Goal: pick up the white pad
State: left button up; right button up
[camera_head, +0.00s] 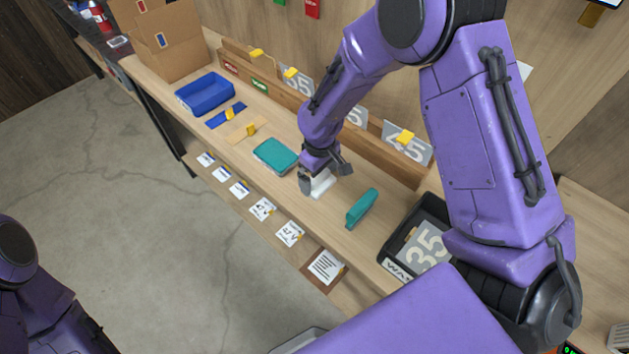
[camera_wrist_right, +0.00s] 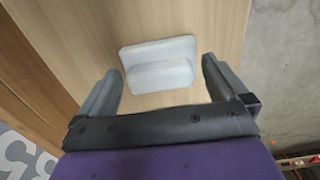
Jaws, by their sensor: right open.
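The white pad (camera_head: 321,184) lies on the wooden bench, partly hidden by my right gripper in the head view. In the right wrist view the white pad (camera_wrist_right: 158,66) shows as a pale block with a raised ridge, just beyond the fingertips. My right gripper (camera_head: 325,176) is over the pad, pointing down. In the right wrist view its two fingers (camera_wrist_right: 163,80) are apart, one on either side of the pad's near part, with nothing gripped. My left gripper is not in view; only part of my left arm shows at the lower left.
A teal-lidded box (camera_head: 276,155) lies left of the pad and a teal block (camera_head: 361,208) right of it. A black bin (camera_head: 395,243) stands further right. A blue tray (camera_head: 205,93) and cardboard boxes (camera_head: 168,45) are at the far left. A wooden rail with number cards runs behind.

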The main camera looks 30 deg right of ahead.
jog(key=shift+a, duration=0.1)
jog(key=shift+s, duration=0.1)
jog(key=c, duration=1)
jog(key=shift+c, duration=0.2)
jog(key=r, duration=0.3)
jog(key=shift+w, duration=0.2)
jog(key=s+a+r, duration=0.7)
jog(key=s+r, duration=0.3)
jog(key=s, duration=0.2)
jog(key=shift+a, duration=0.3)
